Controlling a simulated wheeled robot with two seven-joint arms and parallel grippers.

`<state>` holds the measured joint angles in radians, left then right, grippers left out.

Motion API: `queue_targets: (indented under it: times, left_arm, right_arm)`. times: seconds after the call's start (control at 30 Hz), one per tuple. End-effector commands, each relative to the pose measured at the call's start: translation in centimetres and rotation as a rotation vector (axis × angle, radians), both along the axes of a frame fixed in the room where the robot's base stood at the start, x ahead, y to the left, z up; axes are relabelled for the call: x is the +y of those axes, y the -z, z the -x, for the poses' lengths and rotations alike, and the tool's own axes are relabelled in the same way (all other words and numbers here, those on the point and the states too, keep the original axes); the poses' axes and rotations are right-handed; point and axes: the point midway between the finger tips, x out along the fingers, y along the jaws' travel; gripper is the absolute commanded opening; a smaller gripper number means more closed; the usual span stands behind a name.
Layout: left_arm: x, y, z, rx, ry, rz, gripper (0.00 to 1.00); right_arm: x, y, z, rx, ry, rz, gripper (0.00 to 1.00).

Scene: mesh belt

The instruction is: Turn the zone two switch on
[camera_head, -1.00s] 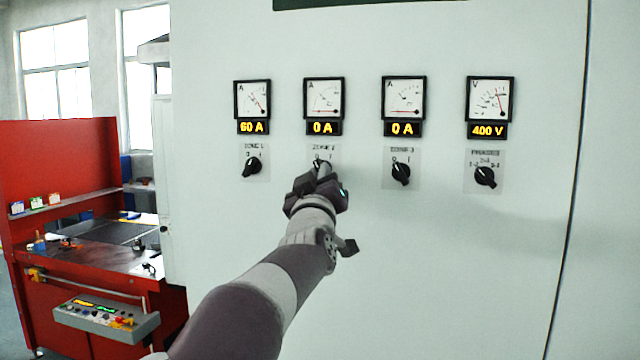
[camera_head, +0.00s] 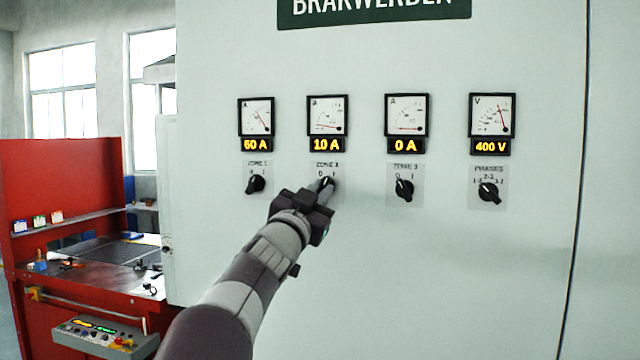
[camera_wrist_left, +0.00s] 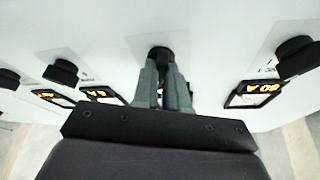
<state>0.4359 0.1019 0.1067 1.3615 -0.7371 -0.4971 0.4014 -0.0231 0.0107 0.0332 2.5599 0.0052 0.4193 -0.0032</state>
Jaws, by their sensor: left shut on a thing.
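The zone two switch (camera_head: 328,183) is a black rotary knob on a light plate marked 0 and 1, second from the left on the pale cabinet. My left gripper (camera_head: 322,190) is shut on this knob and partly hides it. In the left wrist view the fingers (camera_wrist_left: 162,85) close around the black knob (camera_wrist_left: 160,52). The knob's pointer leans toward the 1. The ammeter (camera_head: 327,115) above it has a display (camera_head: 327,145) reading 10 A. My right gripper is not in view.
The zone one switch (camera_head: 256,184), with 60 A above it, is to the left. The zone three switch (camera_head: 404,189), with 0 A, and the phases switch (camera_head: 488,191), with 400 V, are to the right. A red bench (camera_head: 70,180) stands at far left.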

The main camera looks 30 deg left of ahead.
Motion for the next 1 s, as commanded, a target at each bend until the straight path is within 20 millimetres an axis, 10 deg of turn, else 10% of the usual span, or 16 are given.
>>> queue_targets:
  times: [0.9, 1.0]
  left_arm:
    - [0.06, -0.4, 0.17, 0.031, 0.0, -0.165, 0.0]
    - [0.07, -0.36, 0.16, 0.032, 0.0, -0.165, 0.38]
  right_arm:
    - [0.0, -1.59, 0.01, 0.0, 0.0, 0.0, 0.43]
    - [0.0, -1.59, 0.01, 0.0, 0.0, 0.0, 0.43]
